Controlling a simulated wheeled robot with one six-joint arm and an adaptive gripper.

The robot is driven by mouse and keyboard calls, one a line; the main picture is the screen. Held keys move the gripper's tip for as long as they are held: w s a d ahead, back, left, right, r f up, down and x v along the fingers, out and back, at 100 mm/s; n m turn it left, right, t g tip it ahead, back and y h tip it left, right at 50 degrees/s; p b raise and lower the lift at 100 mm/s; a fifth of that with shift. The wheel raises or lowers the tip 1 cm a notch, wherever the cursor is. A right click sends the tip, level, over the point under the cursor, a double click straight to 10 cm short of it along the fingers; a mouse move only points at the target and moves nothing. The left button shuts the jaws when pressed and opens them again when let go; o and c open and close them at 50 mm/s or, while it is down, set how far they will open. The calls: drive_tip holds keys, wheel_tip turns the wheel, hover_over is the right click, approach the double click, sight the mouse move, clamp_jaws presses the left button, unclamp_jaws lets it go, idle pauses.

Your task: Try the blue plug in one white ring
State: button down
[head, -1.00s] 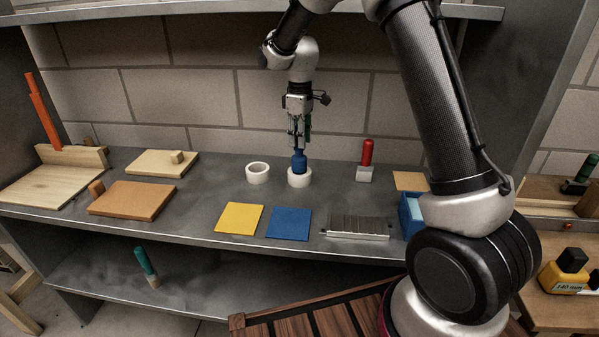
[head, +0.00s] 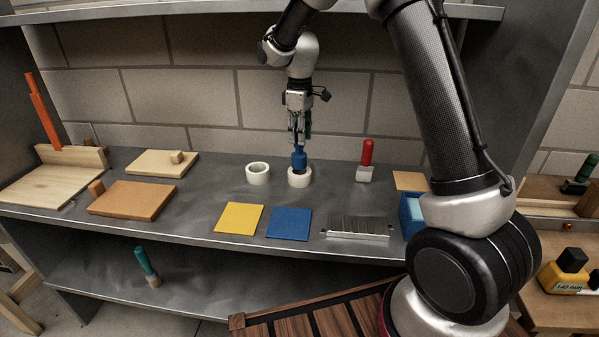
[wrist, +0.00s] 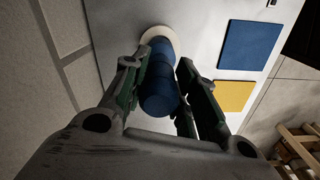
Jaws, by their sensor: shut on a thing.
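The blue plug (head: 299,160) stands about upright at one white ring (head: 299,181) on the grey shelf. Its lower end is at the ring's opening; how deep it sits is hidden. My gripper (head: 299,141) is above the ring, shut on the blue plug's upper part. In the wrist view my gripper (wrist: 161,64) has a finger on each side of the blue plug (wrist: 160,98), and the white ring (wrist: 157,32) shows around its far end. A second white ring (head: 257,173) stands empty just to the left.
A yellow square (head: 239,218) and a blue square (head: 289,223) lie in front of the rings. A red-handled tool (head: 366,160) stands to the right, with a ribbed metal block (head: 358,228) nearer the edge. Wooden boards (head: 132,200) lie to the left.

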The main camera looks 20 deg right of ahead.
drive_tip(key=shift+r, duration=0.6)
idle(0.3)
